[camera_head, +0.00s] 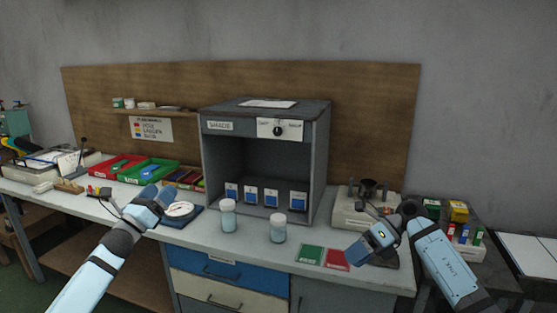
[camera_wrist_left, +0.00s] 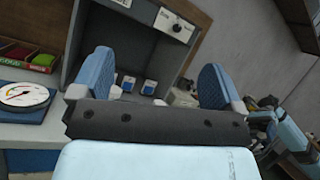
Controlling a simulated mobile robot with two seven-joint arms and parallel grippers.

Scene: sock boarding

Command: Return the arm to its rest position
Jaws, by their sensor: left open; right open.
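My left gripper (camera_head: 161,196) hangs over the front left of the bench, beside a round white dial gauge on a blue base (camera_head: 182,210). In the left wrist view its two blue fingers (camera_wrist_left: 156,85) stand wide apart with nothing between them. My right gripper (camera_head: 368,246) is over the right part of the bench, near a green and a red card; its fingers are small in view, and I see nothing held in it.
A grey shade cabinet (camera_head: 265,113) holds several blue-and-white cards. Two jars, one left (camera_head: 228,215) and one right (camera_head: 278,228), stand before it. A green card (camera_head: 310,254) and a red card (camera_head: 337,259) lie near the front edge. Red and green trays (camera_head: 148,172) sit left.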

